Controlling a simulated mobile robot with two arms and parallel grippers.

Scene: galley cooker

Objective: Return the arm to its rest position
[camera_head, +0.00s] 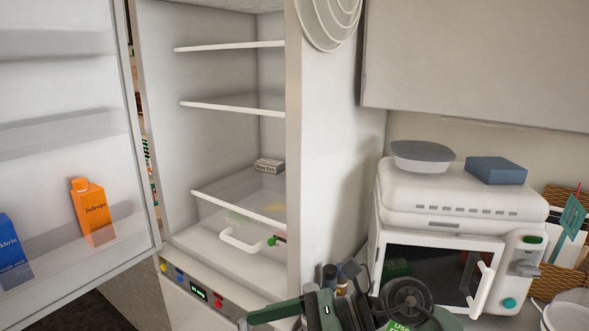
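Part of one of my arms, dark grey and green, shows at the bottom centre, with a round dark joint at its right. I take it to be my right arm. Its gripper (285,312) points left, low in front of the fridge's lower front edge. Its fingertips are not clear enough to show whether they are open or shut. I see nothing held in it. My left gripper is not in view.
The fridge (215,75) stands open, its door (60,100) swung left with an orange carton (93,212) and a blue carton (12,255). A small box (269,165) sits inside. A white oven (450,205) at right carries a grey bowl (422,157) and blue box (496,170).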

